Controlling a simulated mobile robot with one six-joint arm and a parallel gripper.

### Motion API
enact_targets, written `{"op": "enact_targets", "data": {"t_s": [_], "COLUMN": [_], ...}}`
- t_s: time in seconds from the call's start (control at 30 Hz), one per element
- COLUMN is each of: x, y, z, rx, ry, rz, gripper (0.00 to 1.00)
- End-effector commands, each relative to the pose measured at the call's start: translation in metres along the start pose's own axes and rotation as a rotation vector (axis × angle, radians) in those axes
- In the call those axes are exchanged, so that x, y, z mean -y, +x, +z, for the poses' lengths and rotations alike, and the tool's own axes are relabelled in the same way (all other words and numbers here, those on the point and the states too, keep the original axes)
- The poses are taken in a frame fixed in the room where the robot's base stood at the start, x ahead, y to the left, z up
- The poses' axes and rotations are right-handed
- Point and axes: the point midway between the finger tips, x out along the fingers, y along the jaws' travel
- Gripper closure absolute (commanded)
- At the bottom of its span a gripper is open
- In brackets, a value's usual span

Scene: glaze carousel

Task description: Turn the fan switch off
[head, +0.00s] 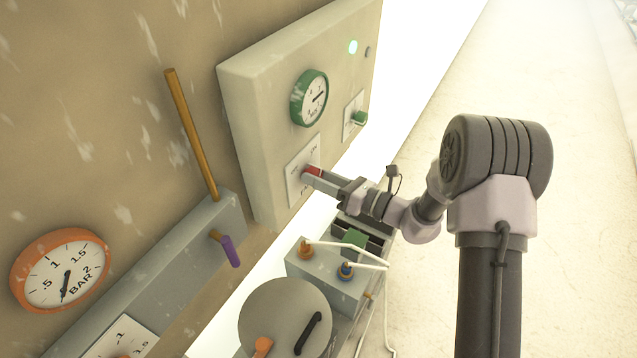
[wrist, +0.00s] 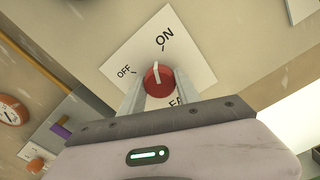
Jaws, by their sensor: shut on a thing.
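The fan switch is a red rotary knob (head: 313,171) on a white plate (head: 293,190) on the beige panel. In the wrist view the red knob (wrist: 158,79) shows a white pointer line. The plate (wrist: 190,60) reads ON at the top and OFF at the left, with FAN partly hidden below. The pointer aims up, much nearer the ON mark than the OFF mark. My gripper (head: 309,175) is shut on the knob, one finger on each side, as the wrist view also shows (wrist: 157,88).
Below are a grey box with cables (head: 325,275) and a round grey disc (head: 283,315). A purple-handled lever (head: 229,250) is at the left.

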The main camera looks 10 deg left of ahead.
Motion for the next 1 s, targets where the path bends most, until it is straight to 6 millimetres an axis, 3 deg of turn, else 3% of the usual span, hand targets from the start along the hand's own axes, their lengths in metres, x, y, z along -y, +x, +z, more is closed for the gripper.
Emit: {"op": "enact_targets", "data": {"t_s": [1.0], "x": [0.0038], "y": [-0.0003], "z": [-0.0059], "rx": [-0.001], "ry": [-0.948], "rz": [0.0], "gripper": [1.0]}}
